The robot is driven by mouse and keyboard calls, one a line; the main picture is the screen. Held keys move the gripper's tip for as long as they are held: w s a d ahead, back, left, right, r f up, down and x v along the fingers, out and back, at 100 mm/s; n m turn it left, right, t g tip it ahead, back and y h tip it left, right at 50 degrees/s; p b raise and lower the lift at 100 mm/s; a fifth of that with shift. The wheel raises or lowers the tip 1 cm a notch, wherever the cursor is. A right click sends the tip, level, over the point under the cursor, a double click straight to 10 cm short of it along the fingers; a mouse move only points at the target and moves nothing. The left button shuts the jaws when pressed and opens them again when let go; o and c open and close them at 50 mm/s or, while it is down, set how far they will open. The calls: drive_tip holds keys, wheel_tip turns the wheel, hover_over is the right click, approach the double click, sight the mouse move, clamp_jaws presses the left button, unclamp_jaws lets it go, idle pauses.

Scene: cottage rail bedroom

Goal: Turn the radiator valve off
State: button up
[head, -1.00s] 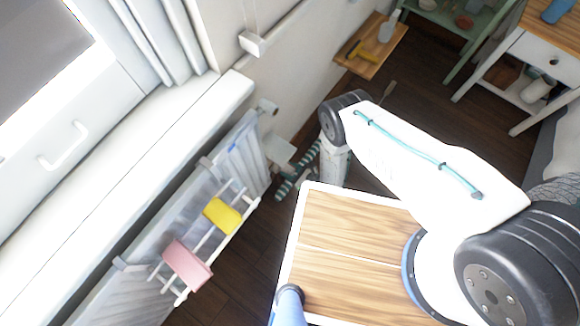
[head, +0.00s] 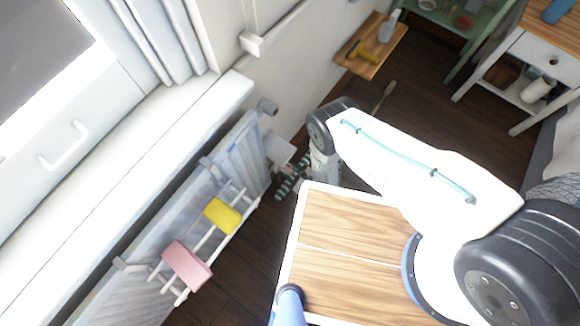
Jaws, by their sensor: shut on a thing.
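The white radiator (head: 238,150) stands below the window sill. My arm reaches down past the wooden top to the far end of the radiator.
A drying rack with a yellow cloth (head: 222,215) and a pink cloth (head: 187,265) hangs on the radiator's front. A wooden shelf (head: 368,58) with a bottle is on the wall beyond. Dark floor (head: 238,265) is open beside the rack.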

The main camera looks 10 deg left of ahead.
sight(294, 173)
drive_tip(key=o, duration=1)
drive_tip(key=shift+v, duration=3.95)
